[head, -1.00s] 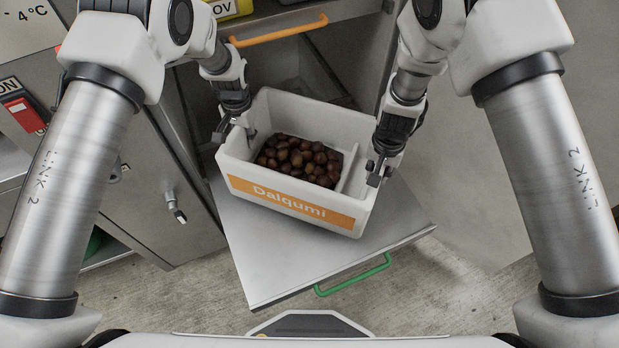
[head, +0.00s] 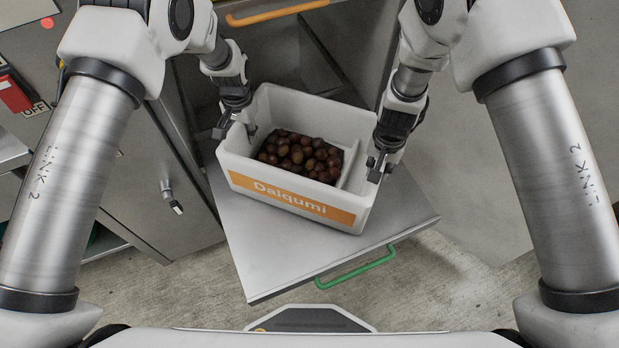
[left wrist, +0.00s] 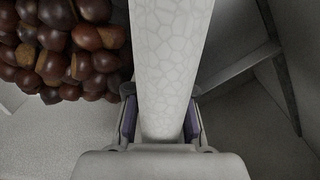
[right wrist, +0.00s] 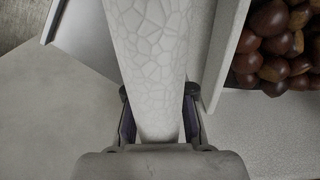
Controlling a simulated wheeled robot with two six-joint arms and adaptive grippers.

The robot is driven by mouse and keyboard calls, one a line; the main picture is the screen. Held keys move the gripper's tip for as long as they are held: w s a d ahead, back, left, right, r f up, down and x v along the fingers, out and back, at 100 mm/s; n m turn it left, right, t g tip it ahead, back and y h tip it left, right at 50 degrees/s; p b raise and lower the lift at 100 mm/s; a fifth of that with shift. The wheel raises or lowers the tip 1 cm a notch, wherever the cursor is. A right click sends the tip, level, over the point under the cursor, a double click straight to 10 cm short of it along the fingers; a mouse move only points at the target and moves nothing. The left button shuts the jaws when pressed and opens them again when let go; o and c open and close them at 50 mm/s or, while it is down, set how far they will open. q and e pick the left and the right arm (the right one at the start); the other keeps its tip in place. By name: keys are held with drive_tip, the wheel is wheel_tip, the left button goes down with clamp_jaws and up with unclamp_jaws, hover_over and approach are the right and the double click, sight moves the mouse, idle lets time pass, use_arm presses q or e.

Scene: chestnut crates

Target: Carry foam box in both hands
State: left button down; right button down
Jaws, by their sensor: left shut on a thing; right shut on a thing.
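The white foam box (head: 268,110) with an orange "Dalqumi" label holds a heap of brown chestnuts (head: 298,156). It is over a grey metal drawer tray; I cannot tell whether it touches it. My left gripper (head: 237,126) is shut on the box's left wall, and that wall (left wrist: 168,60) runs between its fingers in the left wrist view. My right gripper (head: 379,166) is shut on the right wall, which also shows between the fingers in the right wrist view (right wrist: 155,60). Chestnuts lie beside the wall in both wrist views.
The pulled-out grey tray (head: 270,258) has a green handle (head: 355,270) at its front. A drawer with an orange handle (head: 278,12) is behind. A grey cabinet with a door latch (head: 172,198) stands at left. Concrete floor (head: 440,285) shows in front.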

use_arm(q)
drive_tip(key=shift+f+b, duration=0.3)
drive_tip(key=shift+f, duration=0.3)
use_arm(e)
drive_tip(key=shift+f, duration=0.65)
use_arm(q)
drive_tip(key=c, duration=1)
unclamp_jaws()
drive_tip(key=shift+r, duration=0.2)
use_arm(e)
drive_tip(key=c, duration=1)
unclamp_jaws()
drive_tip(key=shift+r, duration=0.2)
drive_tip(key=shift+s, duration=0.1)
use_arm(q)
drive_tip(key=shift+r, duration=0.1)
wheel_tip(320, 180, up, 12)
drive_tip(key=shift+f, duration=0.1)
use_arm(e)
drive_tip(key=shift+r, duration=0.1)
wheel_tip(320, 180, up, 12)
drive_tip(key=shift+f, duration=0.1)
